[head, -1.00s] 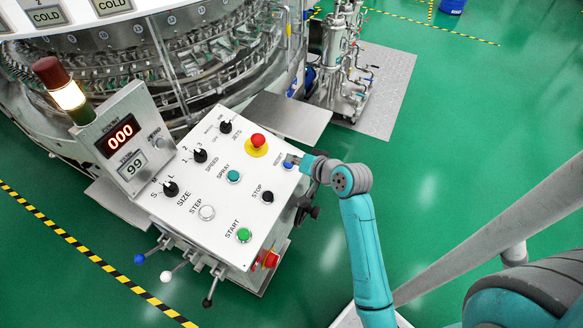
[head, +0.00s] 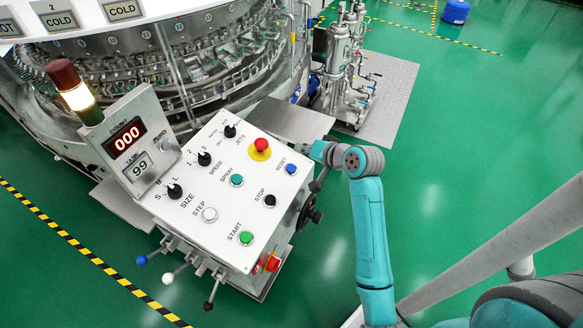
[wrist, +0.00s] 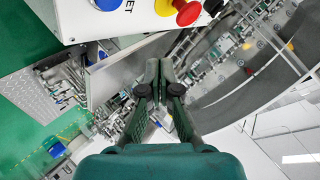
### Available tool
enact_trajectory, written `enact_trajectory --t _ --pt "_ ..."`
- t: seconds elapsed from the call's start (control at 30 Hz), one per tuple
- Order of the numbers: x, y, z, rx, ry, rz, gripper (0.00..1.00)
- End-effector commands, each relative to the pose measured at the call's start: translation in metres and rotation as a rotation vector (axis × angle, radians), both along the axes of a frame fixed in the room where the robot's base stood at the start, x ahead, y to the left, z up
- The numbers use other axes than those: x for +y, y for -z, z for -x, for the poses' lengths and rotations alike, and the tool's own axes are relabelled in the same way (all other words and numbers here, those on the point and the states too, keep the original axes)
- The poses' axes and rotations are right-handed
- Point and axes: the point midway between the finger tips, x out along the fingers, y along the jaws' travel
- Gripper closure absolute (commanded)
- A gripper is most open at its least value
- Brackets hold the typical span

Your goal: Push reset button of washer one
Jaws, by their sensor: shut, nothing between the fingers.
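The blue RESET button (head: 291,169) sits near the right edge of the white sloped control panel (head: 222,222). In the wrist view the blue button (wrist: 105,4) is cut by the top edge, left of the red stop button. My gripper (wrist: 160,78) is shut and empty, with its fingertips together. It is apart from the panel, and the button lies up and left of the fingertips in that view. In the head view my wrist is just beyond the panel's right edge, above and right of the button, and the fingers are hardly visible.
A red emergency button (head: 261,145) on a yellow base, a black STOP button (head: 270,201) and a teal SPRAY button (head: 237,180) are near. The counter display (head: 126,139) reads 000. Green floor (head: 450,180) is open on the right.

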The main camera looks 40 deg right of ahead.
Motion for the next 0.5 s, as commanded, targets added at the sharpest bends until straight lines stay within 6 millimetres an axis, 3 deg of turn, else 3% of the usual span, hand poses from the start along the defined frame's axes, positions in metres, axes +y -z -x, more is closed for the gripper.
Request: enact_trajectory --t 0.5 --pt "0.006 0.06 -0.015 0.001 0.0 -0.001 1.0"
